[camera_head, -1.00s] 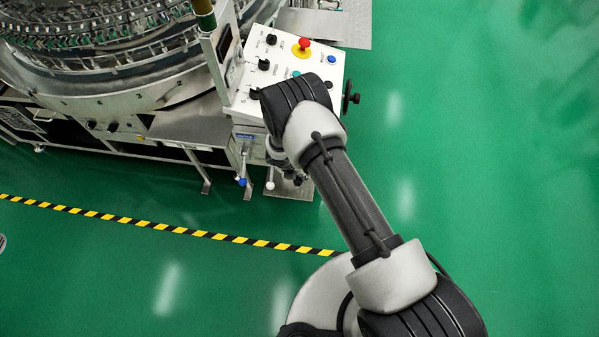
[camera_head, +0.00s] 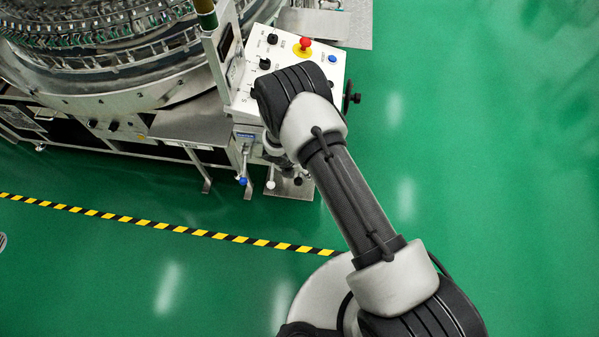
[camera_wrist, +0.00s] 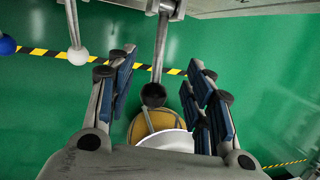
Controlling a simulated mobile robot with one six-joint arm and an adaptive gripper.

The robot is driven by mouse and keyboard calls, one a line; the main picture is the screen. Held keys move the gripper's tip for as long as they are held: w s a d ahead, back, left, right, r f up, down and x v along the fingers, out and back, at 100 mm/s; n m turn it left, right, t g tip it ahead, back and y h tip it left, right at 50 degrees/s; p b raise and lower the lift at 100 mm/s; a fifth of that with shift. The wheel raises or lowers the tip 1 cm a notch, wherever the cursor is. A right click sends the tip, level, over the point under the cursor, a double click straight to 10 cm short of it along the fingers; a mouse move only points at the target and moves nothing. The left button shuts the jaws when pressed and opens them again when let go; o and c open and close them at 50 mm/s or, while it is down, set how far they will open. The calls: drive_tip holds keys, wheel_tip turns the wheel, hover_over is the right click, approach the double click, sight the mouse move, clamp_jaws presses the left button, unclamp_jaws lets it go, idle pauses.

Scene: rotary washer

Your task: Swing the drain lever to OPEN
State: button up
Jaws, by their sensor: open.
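In the wrist view my gripper (camera_wrist: 161,64) is open, its blue-padded fingers on either side of a hanging metal lever with a black knob (camera_wrist: 153,95). The knob sits between the fingers, with a gap visible on both sides. To the left hang a lever with a white ball (camera_wrist: 77,56) and one with a blue ball (camera_wrist: 8,45). In the head view the blue ball (camera_head: 242,182) and white ball (camera_head: 270,185) show below the control panel, with a dark knob (camera_head: 298,181) beside them. No label tells which is the drain lever. My arm mostly hides the gripper there.
The sloped control panel (camera_head: 318,70) with a red emergency button (camera_head: 305,43) lies beside my wrist. The rotary washer (camera_head: 100,65) fills the upper left. A yellow-black floor stripe (camera_head: 150,224) crosses open green floor.

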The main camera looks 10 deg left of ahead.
drive_tip(key=v, duration=0.9)
drive_tip(key=shift+r, duration=0.1)
